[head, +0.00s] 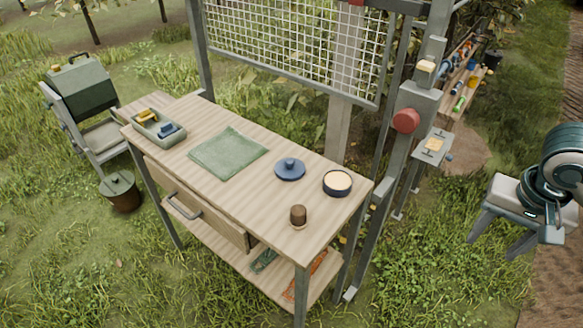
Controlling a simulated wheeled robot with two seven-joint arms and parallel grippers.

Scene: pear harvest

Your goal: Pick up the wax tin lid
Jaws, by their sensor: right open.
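The wax tin lid (290,170), a round dark blue disc with a small knob on top, lies flat on the wooden workbench (245,205), right of the middle. The open tin (337,187), round, dark-sided and filled with pale wax, stands apart from it to the right, near the bench's right end. My right gripper (494,246) is at the right edge of the view, well to the right of the bench and away from the lid. Its two fingers are apart with nothing between them. My left gripper is not in view.
A small brown cylinder (298,214) stands near the front edge. A green cloth (228,152) lies left of the lid. A grey-green tray (160,131) with yellow and blue items is at the far left. A grey post with a red knob (406,121) stands between bench and gripper.

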